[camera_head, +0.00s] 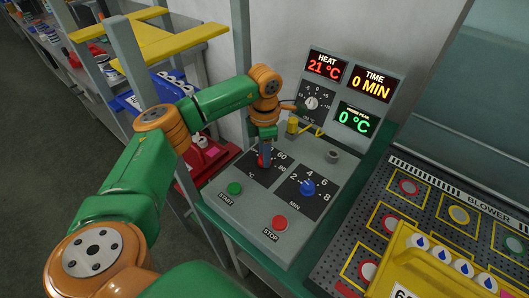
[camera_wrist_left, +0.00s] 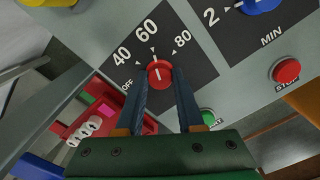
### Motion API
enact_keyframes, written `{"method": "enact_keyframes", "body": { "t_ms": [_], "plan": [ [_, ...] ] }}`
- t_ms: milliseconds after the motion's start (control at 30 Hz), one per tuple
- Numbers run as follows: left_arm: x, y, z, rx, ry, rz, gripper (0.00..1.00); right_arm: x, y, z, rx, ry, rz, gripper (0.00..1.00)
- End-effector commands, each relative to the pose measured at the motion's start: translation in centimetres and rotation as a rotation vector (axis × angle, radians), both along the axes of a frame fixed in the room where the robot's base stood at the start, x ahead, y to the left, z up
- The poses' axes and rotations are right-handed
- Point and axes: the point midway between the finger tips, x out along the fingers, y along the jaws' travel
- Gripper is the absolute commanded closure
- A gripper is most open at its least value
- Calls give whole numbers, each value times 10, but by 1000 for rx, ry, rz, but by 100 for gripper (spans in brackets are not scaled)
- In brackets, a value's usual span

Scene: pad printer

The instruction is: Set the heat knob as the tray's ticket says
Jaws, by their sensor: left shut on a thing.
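The red heat knob (camera_wrist_left: 159,72) sits on a black dial plate marked OFF, 40, 60 and 80. Its white pointer line points up, roughly at the 60 mark. My left gripper (camera_head: 264,156) reaches down over the heat dial (camera_head: 280,160), mostly hiding the knob in the head view. In the left wrist view its two blue fingers (camera_wrist_left: 160,80) are shut on the knob from both sides. A yellow tray (camera_head: 412,262) at the lower right carries a white ticket (camera_head: 402,291); only a leading 6 shows before the frame cuts it off. My right gripper is not in view.
A blue minute knob (camera_head: 307,187), green start button (camera_head: 234,188) and red stop button (camera_head: 280,222) are close by. The heat display (camera_head: 325,65) reads 21 °C, the time display (camera_head: 369,83) 0 MIN. A blower table (camera_head: 440,190) lies right, a red tray (camera_head: 205,158) left.

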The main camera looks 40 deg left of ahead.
Motion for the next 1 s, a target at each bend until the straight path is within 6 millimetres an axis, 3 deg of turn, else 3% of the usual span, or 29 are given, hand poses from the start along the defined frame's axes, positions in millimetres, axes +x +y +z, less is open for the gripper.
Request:
{"method": "enact_keyframes", "body": {
  "t_ms": [100,133,233,533,800,1000],
  "plan": [
    [1,0,1,-1,-4,1,100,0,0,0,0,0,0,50],
    [1,0,1,-1,-4,1,58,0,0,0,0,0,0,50],
    [1,0,1,-1,-4,1,33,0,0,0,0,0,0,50],
    [1,0,2,-1,-2,1,33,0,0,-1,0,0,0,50],
    [1,0,55,-1,-7,1,33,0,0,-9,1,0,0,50],
    [0,0,72,-1,-3,1,33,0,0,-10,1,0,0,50]
  ]
}}
